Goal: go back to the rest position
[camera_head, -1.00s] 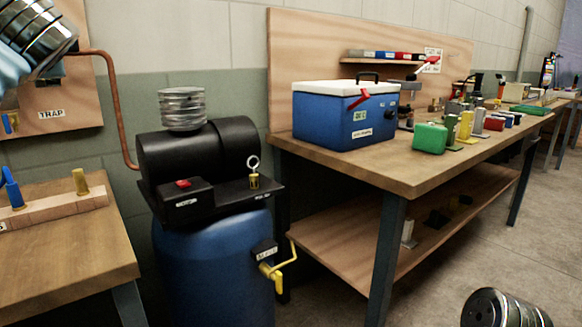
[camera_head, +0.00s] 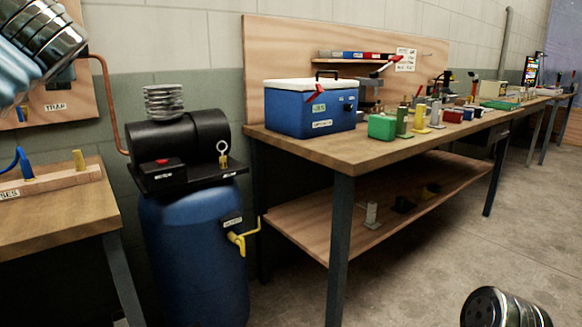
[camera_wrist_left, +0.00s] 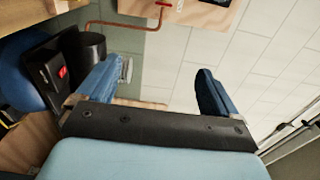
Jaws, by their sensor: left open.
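My left gripper shows in the left wrist view (camera_wrist_left: 160,88) with its two blue fingers spread apart and nothing between them. It hangs in free air, with the wall behind it and the black compressor (camera_wrist_left: 92,48) beyond its left finger. In the head view only my left arm's metal links (camera_head: 45,35) show at the top left corner; the fingers are out of that view. A metal link of my right arm (camera_head: 500,308) shows at the bottom right of the head view, and the right gripper is not visible.
A blue tank (camera_head: 195,255) carries a black compressor (camera_head: 180,135). A long workbench (camera_head: 350,155) holds a blue cooler (camera_head: 318,110), a green block (camera_head: 382,127) and several small parts. A wooden table (camera_head: 50,215) stands at the left. The floor (camera_head: 430,255) at the right is open.

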